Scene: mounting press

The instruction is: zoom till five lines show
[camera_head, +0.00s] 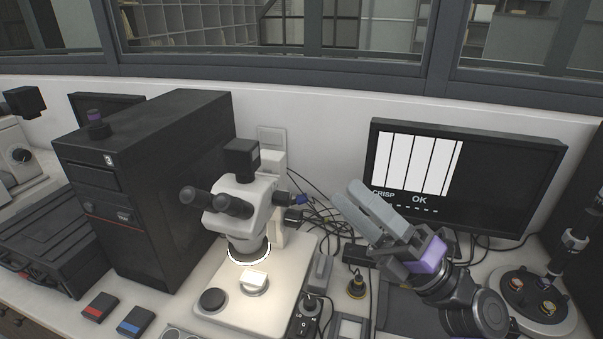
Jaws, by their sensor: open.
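The stereo microscope (240,193) is white with black eyepieces and stands upright on a pale lit base (255,310). A dark knob (283,199) sticks out from the right side of its head. The monitor (510,185) shows a white picture crossed by several dark upright lines, with "CRISP" and "OK" below it. My gripper (346,190) is open and empty, to the right of the microscope. It is apart from the knob and covers the monitor's lower left corner.
A black computer tower (165,185) stands left of the microscope. Loose cables (322,222) lie behind it. A small control box (305,323) and a round tray (520,312) are on the bench. Red (100,307) and blue (136,321) boxes lie in front of the tower.

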